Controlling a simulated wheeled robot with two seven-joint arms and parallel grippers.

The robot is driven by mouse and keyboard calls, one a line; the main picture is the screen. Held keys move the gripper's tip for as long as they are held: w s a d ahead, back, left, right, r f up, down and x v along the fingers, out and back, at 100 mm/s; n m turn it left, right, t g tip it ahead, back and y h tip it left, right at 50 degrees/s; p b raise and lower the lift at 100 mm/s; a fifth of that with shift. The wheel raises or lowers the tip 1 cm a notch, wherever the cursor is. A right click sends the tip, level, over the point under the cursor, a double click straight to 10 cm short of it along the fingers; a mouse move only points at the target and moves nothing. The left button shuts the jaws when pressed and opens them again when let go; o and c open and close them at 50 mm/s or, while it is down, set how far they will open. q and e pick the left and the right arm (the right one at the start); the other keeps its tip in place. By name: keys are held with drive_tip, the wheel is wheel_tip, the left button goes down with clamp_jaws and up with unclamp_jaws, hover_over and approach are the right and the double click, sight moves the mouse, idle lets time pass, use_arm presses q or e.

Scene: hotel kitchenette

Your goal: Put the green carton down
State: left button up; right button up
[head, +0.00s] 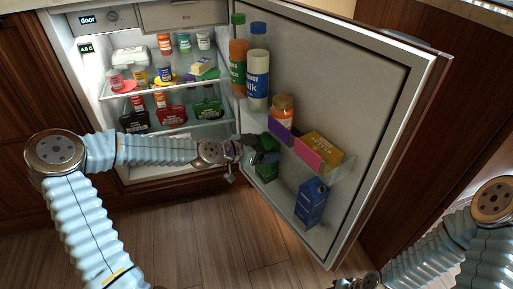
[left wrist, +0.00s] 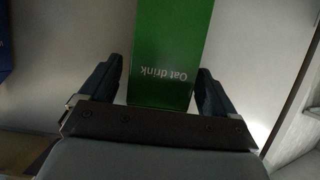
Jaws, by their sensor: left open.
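The green carton (head: 267,172), labelled "Oat drink", is in the lower part of the open fridge door, left of a blue carton (head: 312,202). My left gripper (head: 268,150) is at its upper part and hides some of it. In the left wrist view the green carton (left wrist: 172,45) lies between the two spread fingers of the left gripper (left wrist: 158,82), with a gap visible on the left side. The carton's base is hard to make out in the head view. My right gripper (head: 358,283) is only partly in view at the bottom edge.
Tall bottles (head: 257,75) stand higher on the door. The fridge shelves (head: 205,131) hold several containers. The wooden floor (head: 200,235) is clear.

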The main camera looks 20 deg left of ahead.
use_arm(q)
drive_tip(key=p+v, duration=0.3)
drive_tip(key=v, duration=0.9)
drive_tip(key=s+d+f+n+g, duration=0.2)
drive_tip(key=s+d+f+g, duration=0.1)
drive_tip(key=d+f, duration=0.45)
drive_tip(key=s+d+f+n+g, duration=0.3)
drive_tip(key=d+f, duration=0.3)
drive_tip(key=f, duration=0.2)
drive_tip(key=s+a+f+n+g+y, duration=0.2)
drive_tip(key=s+f+n+g+y, duration=0.1)
drive_tip(key=s+f, duration=1)
drive_tip(key=shift+a+f+n+g+y, duration=0.15)
drive_tip(key=shift+f+n+g+y, duration=0.2)
drive_tip(key=shift+n+y, duration=0.45)
